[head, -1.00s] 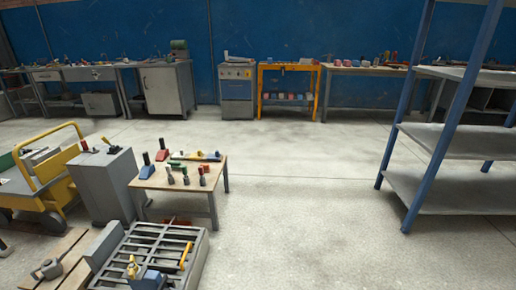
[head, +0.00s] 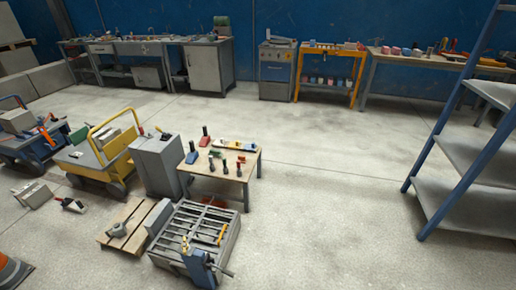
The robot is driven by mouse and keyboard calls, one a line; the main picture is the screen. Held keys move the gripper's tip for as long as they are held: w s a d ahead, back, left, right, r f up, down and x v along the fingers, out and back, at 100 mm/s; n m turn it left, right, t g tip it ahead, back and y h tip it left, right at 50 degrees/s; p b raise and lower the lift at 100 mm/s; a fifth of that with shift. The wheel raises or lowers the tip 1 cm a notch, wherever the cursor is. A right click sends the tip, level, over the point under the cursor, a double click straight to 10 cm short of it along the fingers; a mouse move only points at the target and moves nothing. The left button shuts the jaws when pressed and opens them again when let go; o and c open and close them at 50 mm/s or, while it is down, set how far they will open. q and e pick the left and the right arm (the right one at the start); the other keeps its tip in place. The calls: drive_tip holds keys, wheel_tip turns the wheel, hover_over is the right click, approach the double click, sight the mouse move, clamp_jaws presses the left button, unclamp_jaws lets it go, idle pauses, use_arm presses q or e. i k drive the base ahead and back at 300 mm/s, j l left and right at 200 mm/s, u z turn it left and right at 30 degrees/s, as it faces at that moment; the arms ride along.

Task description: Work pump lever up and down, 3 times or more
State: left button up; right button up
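A blue unit (head: 199,268) that looks like the pump stands at the near edge of the slatted grey mould frame (head: 167,246), low in the head view. A thin dark bar (head: 222,269), perhaps its lever, sticks out from it to the right. Small brass-coloured fittings show at its upper left. A yellow upright handle (head: 222,234) stands on the right side of the frame. Neither of my grippers is in view.
A wooden table (head: 228,173) with small tools stands behind the frame, beside a grey cabinet (head: 158,166). A pallet (head: 122,232) lies left of the frame. A yellow cart (head: 92,158) is further left. Blue-posted shelving (head: 452,150) is at right. The floor between is clear.

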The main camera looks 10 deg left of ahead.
sight(230, 274)
drive_tip(key=u, duration=0.8)
